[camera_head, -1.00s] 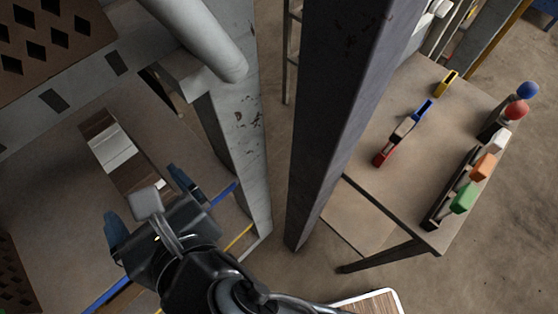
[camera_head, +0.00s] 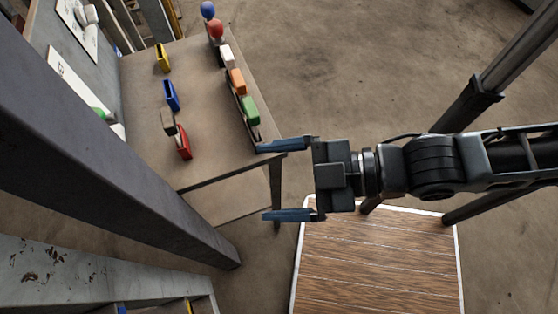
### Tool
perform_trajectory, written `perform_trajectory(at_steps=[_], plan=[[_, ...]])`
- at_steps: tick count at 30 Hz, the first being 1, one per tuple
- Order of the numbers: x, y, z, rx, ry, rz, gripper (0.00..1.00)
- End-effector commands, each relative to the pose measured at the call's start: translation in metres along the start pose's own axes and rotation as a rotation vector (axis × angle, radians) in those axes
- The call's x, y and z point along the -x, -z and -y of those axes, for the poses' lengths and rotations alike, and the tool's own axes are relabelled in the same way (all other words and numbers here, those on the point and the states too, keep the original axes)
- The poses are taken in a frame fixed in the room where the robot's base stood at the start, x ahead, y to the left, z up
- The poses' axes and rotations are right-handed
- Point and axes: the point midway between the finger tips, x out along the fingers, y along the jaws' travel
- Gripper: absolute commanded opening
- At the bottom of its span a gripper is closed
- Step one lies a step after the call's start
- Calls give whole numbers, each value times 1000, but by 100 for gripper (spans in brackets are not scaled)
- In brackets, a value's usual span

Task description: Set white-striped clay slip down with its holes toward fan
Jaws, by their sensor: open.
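My gripper (camera_head: 290,180) is open and empty, its two blue fingers pointing left in the head view. It hangs over the gap between the small table and a wood-plank board. The white-striped clay slip is out of view now, and I see no fan.
A brown table (camera_head: 160,100) at the upper left holds a yellow block (camera_head: 162,58), a blue block (camera_head: 171,95), a red block (camera_head: 183,143), and a rack with a green block (camera_head: 250,109). A dark steel column (camera_head: 100,150) stands at left. The wood-plank board (camera_head: 380,265) lies below my arm. Bare floor is at upper right.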

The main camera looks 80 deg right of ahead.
Motion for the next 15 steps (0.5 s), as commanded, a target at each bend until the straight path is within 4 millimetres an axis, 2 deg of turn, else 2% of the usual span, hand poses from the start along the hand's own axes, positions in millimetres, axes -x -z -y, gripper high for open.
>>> perform_trajectory(at_steps=[1,3,6,15], plan=[[14,0,-4,-122,-40,12,94],[27,3,-7,-261,-80,9,94],[38,7,-10,-384,-118,1,94],[42,8,-12,-436,-132,-6,94]])
